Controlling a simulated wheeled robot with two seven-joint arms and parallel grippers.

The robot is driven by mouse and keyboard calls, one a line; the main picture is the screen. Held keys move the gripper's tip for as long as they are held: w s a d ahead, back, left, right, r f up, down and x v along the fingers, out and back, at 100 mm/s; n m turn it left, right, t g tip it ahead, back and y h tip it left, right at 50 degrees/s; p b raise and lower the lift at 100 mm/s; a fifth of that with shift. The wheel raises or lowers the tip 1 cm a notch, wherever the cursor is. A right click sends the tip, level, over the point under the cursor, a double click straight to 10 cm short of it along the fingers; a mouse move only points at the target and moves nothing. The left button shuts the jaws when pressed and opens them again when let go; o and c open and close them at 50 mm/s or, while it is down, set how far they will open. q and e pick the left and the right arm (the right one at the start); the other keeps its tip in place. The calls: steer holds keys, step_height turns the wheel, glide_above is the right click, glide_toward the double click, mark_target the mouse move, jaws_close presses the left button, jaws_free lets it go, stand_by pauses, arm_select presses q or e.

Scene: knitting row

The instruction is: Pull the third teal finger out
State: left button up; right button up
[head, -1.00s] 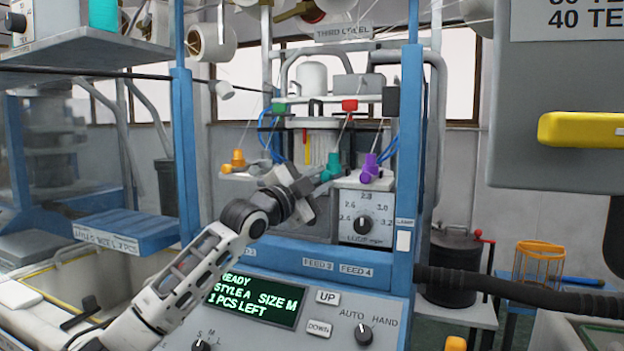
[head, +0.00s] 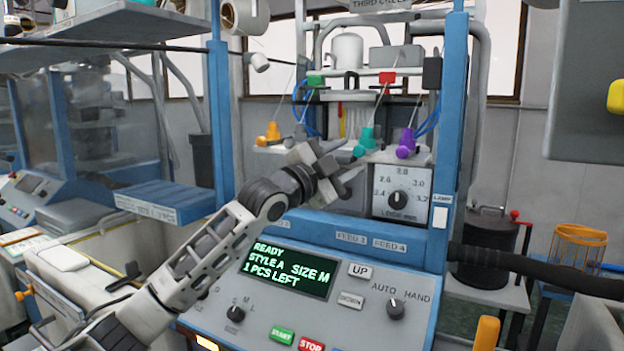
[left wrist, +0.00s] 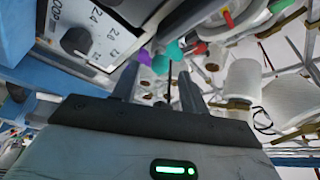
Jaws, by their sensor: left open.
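The teal finger (head: 365,143) stands in the row on the machine's feed ledge, between the orange finger (head: 269,133) and the purple finger (head: 407,145). My left gripper (head: 340,172) is open, just left of and below the teal finger in the head view, and seems apart from it. In the left wrist view the gripper's two fingers (left wrist: 160,72) are spread with nothing held between them. The teal finger (left wrist: 174,50) shows beyond their tips, beside the purple finger (left wrist: 146,58). My right gripper is not in view.
A white dial panel (head: 400,196) stands right below the purple finger. Blue posts (head: 458,120) flank the opening. The control panel (head: 300,285) with its green display lies under my arm. A blue shelf (head: 170,202) stands to the left.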

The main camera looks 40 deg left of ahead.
arm_select(q)
steer(key=b+v, duration=0.6)
steer(key=v, duration=0.8)
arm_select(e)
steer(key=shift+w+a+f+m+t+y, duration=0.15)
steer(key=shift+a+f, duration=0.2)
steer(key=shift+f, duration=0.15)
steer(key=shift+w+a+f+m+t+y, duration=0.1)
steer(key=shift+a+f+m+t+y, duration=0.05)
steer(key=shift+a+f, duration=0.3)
arm_select(q)
steer(key=shift+f, duration=0.1)
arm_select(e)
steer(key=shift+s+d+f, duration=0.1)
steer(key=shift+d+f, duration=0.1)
